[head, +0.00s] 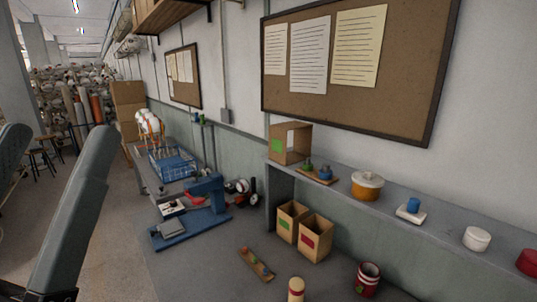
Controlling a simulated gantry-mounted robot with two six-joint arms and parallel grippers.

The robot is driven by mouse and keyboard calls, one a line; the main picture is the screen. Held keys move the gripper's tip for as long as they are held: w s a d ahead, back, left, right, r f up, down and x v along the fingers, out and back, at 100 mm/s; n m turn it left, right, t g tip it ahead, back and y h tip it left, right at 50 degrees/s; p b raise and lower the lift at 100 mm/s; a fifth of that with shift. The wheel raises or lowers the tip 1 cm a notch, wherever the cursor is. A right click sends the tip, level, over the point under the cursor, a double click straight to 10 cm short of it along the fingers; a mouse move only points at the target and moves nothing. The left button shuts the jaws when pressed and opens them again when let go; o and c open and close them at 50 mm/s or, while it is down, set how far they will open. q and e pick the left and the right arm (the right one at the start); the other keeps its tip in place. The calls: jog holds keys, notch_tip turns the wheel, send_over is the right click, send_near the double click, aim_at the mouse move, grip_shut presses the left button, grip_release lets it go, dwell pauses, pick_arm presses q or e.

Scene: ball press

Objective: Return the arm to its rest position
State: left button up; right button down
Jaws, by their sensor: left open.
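My left arm (75,215) is a grey link rising on the left side of the head view. Only a dark part of my left gripper (65,295) shows at the bottom left edge, with its fingertips mostly cut off. It is open, apart from the things on the table, and I see nothing held in it. My right gripper is not in view. The blue press (205,190) stands on the grey table (215,265) right of my left arm, with a blue base in front of it.
A small wooden block holder (256,264), a red-and-cream cylinder (296,289) and a red-and-white can (367,278) stand near the front. Two wooden bins (290,222) are below the shelf (440,225). A blue rack (172,165) is farther back.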

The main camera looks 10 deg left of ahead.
pick_arm(q)
notch_tip(320, 180, up, 36)
jog(key=p, duration=3.2)
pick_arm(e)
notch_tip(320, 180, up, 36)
pick_arm(q)
notch_tip(320, 180, down, 42)
jog(key=b, duration=4.1)
jog(key=shift+f+b, duration=0.15)
jog(key=shift+b, duration=0.15)
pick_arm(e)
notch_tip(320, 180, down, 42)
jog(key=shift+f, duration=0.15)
